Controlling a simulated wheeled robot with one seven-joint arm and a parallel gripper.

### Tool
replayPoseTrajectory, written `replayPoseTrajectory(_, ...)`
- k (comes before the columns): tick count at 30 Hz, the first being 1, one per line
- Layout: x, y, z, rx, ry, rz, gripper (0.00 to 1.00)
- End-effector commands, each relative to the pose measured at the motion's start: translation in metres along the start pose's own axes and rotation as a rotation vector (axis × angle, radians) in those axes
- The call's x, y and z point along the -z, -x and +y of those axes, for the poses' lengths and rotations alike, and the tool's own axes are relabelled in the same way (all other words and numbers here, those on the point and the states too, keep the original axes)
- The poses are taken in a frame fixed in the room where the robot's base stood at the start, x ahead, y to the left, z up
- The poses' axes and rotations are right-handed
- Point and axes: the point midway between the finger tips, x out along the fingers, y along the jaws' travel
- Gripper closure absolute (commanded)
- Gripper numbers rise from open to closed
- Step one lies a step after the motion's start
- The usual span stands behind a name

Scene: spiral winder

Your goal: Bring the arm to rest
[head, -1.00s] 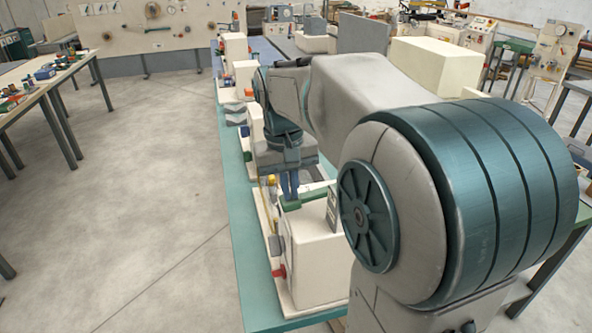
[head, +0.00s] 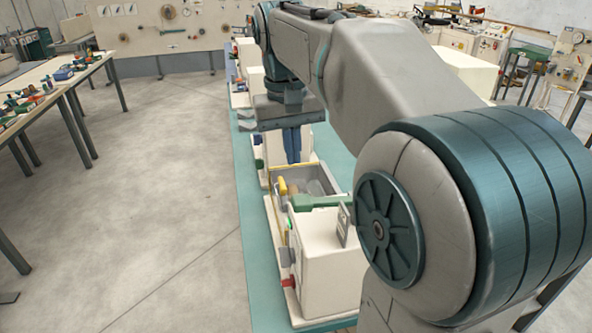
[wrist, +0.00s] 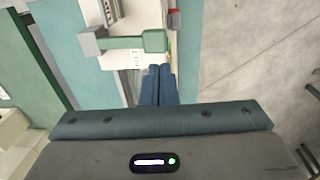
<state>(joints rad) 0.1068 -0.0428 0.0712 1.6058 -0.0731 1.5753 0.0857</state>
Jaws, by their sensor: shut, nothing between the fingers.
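My arm reaches forward over the teal bench (head: 252,262) in the head view. My gripper (head: 292,160) points down above a cream machine with a green lever, and its blue fingers are together with nothing between them. The shut fingers also show in the wrist view (wrist: 158,72). The cream machine (head: 330,245) stands below and nearer than the fingers. Its green lever (head: 315,201) lies across the top, and it also shows in the wrist view (wrist: 153,41), apart from the fingers there.
An open grey tray-like part (head: 320,172) lies just beyond the green lever. More cream machines (head: 248,60) line the bench farther back. A worktable with small parts (head: 60,78) stands at the left. The floor between (head: 150,180) is clear.

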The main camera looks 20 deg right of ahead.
Motion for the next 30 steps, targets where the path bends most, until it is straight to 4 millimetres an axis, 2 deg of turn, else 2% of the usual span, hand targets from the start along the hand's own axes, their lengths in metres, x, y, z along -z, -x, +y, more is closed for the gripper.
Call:
replayPoseTrajectory(6, 0.0, 0.013, -0.001, 0.0, 0.001, 0.0, 1.0)
replayPoseTrajectory(21, -0.002, 0.012, -0.001, 0.0, 0.003, 0.004, 1.0)
replayPoseTrajectory(26, -0.019, -0.006, -0.005, 0.008, 0.022, 0.036, 1.0)
replayPoseTrajectory(30, -0.048, -0.038, -0.011, 0.025, 0.05, 0.091, 1.0)
